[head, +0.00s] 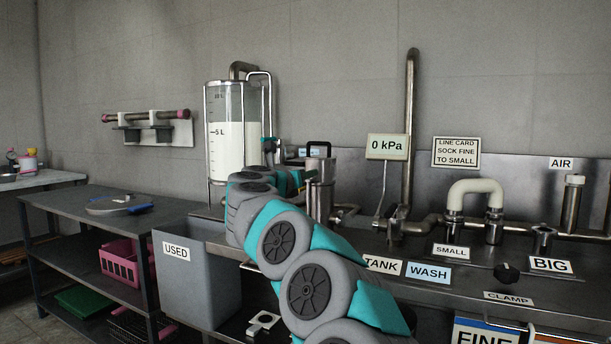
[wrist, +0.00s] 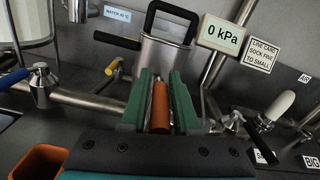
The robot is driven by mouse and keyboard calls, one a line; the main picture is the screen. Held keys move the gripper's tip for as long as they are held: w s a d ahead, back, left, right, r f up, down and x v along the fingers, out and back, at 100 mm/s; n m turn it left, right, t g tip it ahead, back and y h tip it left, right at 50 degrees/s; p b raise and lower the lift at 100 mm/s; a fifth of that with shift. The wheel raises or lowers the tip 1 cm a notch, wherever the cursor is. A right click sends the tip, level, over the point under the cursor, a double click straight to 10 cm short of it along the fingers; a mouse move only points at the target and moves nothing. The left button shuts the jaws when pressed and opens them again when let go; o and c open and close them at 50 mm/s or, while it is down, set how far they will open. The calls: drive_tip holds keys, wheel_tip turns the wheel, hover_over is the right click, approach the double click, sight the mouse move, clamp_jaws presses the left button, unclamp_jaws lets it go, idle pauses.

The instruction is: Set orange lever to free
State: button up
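The orange lever (wrist: 160,105) shows in the wrist view as a short orange grip, pointing up the picture. My gripper (wrist: 161,78) has its two green fingers on either side of it. The fingers stand apart with the lever between them, and thin gaps seem to show beside it. Whether a finger touches it I cannot tell. The lever's base and any free marking are hidden behind my gripper. In the head view my gripper (head: 300,180) is beside the metal canister, and the lever cannot be made out.
A metal canister (wrist: 163,52) with a black handle stands just beyond my fingers. A blue-handled valve (wrist: 41,78) is at left, with an orange container (wrist: 35,160) below it.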

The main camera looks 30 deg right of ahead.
clamp_jaws()
idle(1.0)
